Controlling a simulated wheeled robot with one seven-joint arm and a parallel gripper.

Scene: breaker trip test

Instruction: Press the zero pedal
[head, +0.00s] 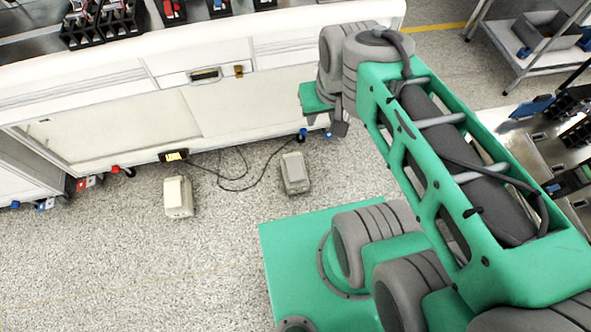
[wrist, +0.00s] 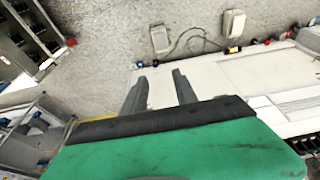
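Two beige box-like foot pedals stand apart on the speckled floor in front of the bench. In the head view one pedal (head: 178,197) is on the left and the other pedal (head: 295,173) is on the right, closer to my arm. I cannot read any label telling which is the zero pedal. Both also show at the top of the wrist view, one pedal (wrist: 160,38) left and one pedal (wrist: 233,23) right. My gripper (wrist: 158,82) has its two fingers apart with nothing between them. In the head view my gripper (head: 340,128) is partly hidden, raised near the bench front, touching neither pedal.
Dark cables (head: 237,182) run on the floor between the pedals and the bench. The white bench (head: 110,125) spans the upper left, with a small dark box (head: 174,156) at its foot. Carts stand on the right. The floor left of my base is clear.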

